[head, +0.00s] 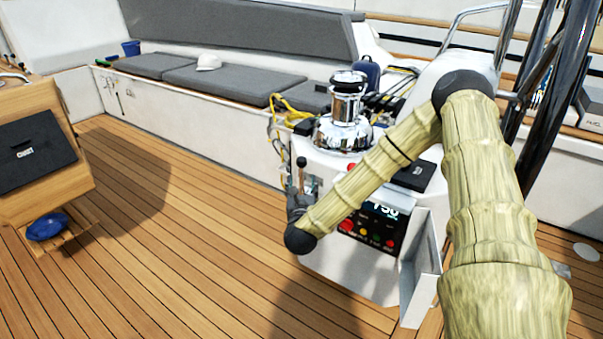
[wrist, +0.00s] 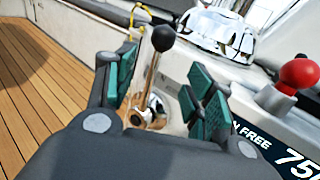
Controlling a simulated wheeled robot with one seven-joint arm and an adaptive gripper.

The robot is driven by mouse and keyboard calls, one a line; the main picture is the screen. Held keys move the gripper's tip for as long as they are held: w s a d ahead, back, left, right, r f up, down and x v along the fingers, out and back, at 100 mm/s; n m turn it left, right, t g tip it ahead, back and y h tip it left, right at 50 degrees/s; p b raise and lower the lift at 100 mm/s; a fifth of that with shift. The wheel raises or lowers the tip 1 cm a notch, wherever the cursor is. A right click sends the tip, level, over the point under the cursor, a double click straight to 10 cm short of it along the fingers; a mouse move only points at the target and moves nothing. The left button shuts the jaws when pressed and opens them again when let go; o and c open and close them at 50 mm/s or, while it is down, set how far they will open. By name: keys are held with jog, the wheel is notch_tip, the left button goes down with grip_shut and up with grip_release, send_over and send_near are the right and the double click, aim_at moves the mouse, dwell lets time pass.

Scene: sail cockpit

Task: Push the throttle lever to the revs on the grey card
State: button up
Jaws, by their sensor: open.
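A lever with a round black knob (head: 301,162) stands upright on the left side of the white pedestal; I take it for the throttle lever. In the wrist view the lever (wrist: 163,38) has a metal shaft and a shiny round base. My gripper (head: 297,197) is low beside the pedestal, at the lever. In the wrist view my gripper's open green-padded fingers (wrist: 157,88) stand either side of the shaft, below the knob; contact cannot be told. I cannot make out a grey card.
A red-knobbed control (wrist: 298,72) sits right of the fingers. A chrome winch (head: 346,115) tops the pedestal, with a black box (head: 413,176) beside it. The display panel (head: 372,226) has coloured buttons. Open teak deck (head: 190,230) lies to the left.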

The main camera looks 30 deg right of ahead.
aim_at(301, 169)
jog(key=x, duration=1)
jog(key=shift+w, duration=0.1)
grip_shut()
